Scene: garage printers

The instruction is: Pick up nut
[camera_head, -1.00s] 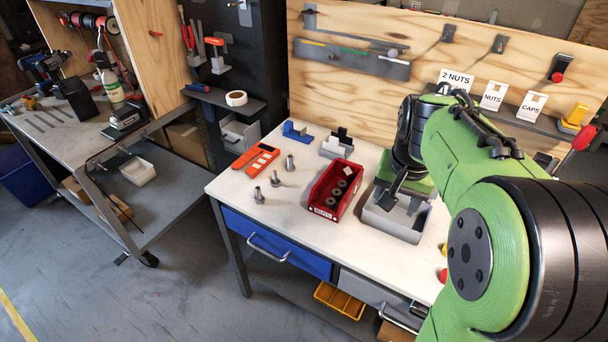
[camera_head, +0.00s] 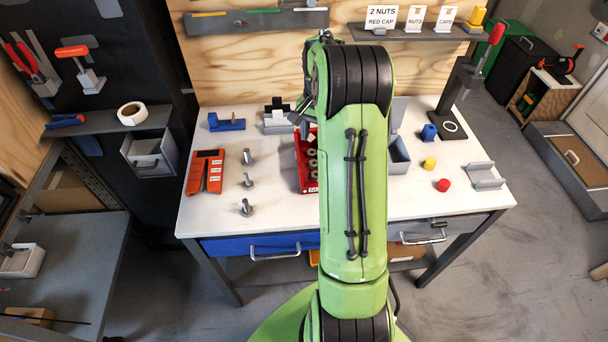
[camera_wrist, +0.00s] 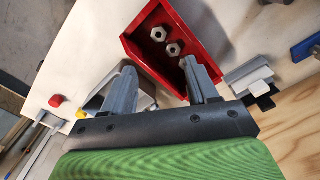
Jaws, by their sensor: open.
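Several grey hex nuts lie in a red bin (camera_head: 302,173); in the head view my arm covers its right part. In the wrist view the red bin (camera_wrist: 205,28) shows nuts in a row, with one nut (camera_wrist: 158,34) at the far end, a second nut (camera_wrist: 173,49), and another nearer, partly hidden by a finger. My gripper (camera_wrist: 163,84) is open, its two grey fingers spread wide and nothing between them. Its fingers appear at the near edge of the bin in that view; their height above it I cannot tell. In the head view the fingers are mostly hidden behind my arm.
Three bolts (camera_head: 248,181) stand left of the bin, beside an orange tray (camera_head: 206,172). A grey bin (camera_head: 399,168), a yellow cap (camera_head: 429,163) and a red cap (camera_head: 443,185) are to the right. A sign (camera_head: 381,17) reads "2 NUTS RED CAP".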

